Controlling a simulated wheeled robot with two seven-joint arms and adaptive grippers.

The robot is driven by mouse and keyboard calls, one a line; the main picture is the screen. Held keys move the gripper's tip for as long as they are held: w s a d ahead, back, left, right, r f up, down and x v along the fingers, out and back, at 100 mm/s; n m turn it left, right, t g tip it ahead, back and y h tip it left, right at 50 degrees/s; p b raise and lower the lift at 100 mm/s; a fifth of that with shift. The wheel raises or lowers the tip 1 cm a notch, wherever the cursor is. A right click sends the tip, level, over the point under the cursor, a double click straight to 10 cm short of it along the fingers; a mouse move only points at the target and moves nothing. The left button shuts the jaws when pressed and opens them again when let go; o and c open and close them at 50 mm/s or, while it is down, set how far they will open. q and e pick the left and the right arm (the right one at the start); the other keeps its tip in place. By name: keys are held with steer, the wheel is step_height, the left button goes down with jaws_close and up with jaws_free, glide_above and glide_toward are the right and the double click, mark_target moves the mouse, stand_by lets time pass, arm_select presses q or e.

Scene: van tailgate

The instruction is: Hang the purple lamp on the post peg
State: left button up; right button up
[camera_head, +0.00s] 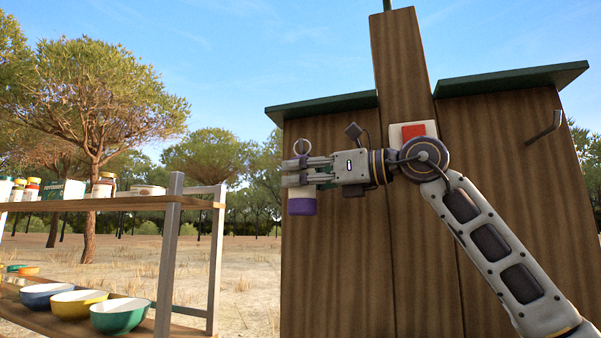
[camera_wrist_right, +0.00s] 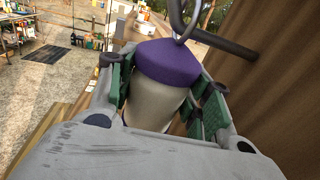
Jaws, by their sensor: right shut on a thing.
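The purple lamp has a purple base (camera_head: 302,206) and a pale body, and hangs upright in my right gripper (camera_head: 308,172) in the head view. A thin ring (camera_head: 302,141) stands above the fingers, which hide the lamp's upper part. In the right wrist view, the fingers (camera_wrist_right: 165,95) are closed around the pale body below the purple cap (camera_wrist_right: 167,62). The lamp's metal loop (camera_wrist_right: 187,28) overlaps a dark peg (camera_wrist_right: 225,43); I cannot tell whether it is around it or beside it. My left gripper is not in view.
A wooden post (camera_head: 401,60) rises between panels with green roofs. Another dark bent peg (camera_head: 545,126) juts from the right panel. A shelf (camera_head: 100,204) at left holds jars and a box, with several bowls (camera_head: 78,303) below. Open ground lies between shelf and panels.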

steer(key=shift+w+d+f, duration=0.1)
steer(key=shift+w+f, duration=0.1)
steer(key=shift+f, duration=0.05)
steer(key=shift+w+f, duration=0.1)
steer(key=shift+w+d+f, duration=0.1)
steer(key=shift+w+f, duration=0.15)
steer(key=shift+f, duration=0.05)
stand_by(0.6)
steer(key=o, duration=1.2)
steer(key=shift+o, duration=0.2)
steer(key=v, duration=1.2)
